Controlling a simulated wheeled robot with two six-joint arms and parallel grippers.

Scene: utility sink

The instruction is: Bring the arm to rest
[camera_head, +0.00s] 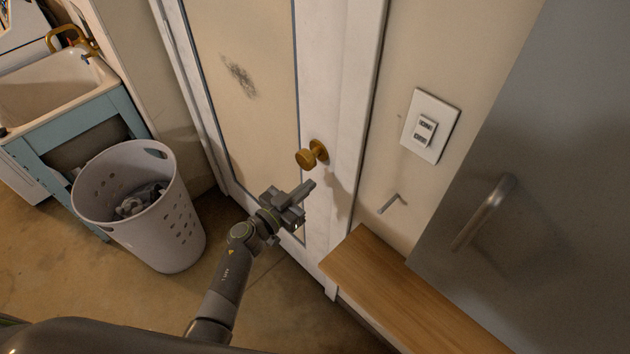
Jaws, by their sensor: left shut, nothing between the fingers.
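My left gripper (302,192) is in the middle of the head view, at the end of my left arm, which rises from the bottom edge. It is shut and empty. It is in front of the white door (335,120), below the round brass knob (312,154), and looks apart from it. My right gripper is out of view.
A white laundry basket (165,225) with cloth inside stands on the floor at left, before a utility sink (50,90) on a blue stand. At right are a wooden ledge (400,295), a grey panel with a metal handle (484,212), and a wall switch (430,125).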

